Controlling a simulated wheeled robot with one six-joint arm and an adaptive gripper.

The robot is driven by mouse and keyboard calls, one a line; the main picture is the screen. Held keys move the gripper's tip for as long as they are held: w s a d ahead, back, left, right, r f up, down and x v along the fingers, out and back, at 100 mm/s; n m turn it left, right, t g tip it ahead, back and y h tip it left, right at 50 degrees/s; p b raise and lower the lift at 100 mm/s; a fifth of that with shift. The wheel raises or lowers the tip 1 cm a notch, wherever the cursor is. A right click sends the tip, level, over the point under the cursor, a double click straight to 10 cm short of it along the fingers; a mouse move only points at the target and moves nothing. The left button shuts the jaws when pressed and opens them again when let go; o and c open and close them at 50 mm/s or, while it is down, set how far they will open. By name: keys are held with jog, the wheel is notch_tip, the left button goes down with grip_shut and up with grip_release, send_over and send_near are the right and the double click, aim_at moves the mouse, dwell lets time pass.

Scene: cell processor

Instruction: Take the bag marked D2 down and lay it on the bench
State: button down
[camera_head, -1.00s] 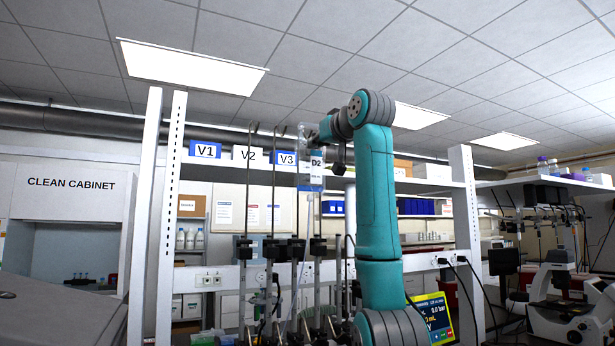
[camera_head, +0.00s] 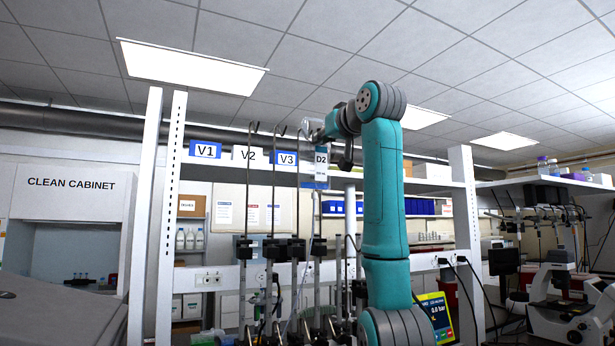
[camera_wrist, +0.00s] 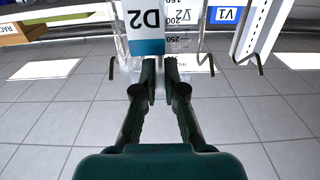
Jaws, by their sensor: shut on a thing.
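The D2 bag (camera_head: 320,180) is clear, with a white and blue label, and is up at the height of the rack's top shelf. Its label also shows upside down in the wrist view (camera_wrist: 147,46). My gripper (camera_wrist: 160,66) is shut on the bag's top edge. In the head view my gripper (camera_head: 314,128) is small and partly hidden by the bag. Bent hooks of the thin poles (camera_head: 275,180) are beside the bag. I cannot tell whether the bag is clear of its hook. The bench top is not clearly visible.
Tags V1 (camera_head: 205,150), V2 (camera_head: 247,153) and V3 (camera_head: 287,158) run along the shelf (camera_head: 225,173) left of the bag. A white upright (camera_head: 172,200) is at the left. A screen (camera_head: 437,315) and a microscope (camera_head: 560,295) are lower right.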

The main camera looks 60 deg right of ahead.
jog(key=v, duration=0.5)
jog(key=shift+s+a+r, duration=0.1)
jog(key=shift+s+a, duration=0.05)
jog(key=shift+s, duration=0.1)
jog(key=shift+s, duration=0.1)
dwell(0.7)
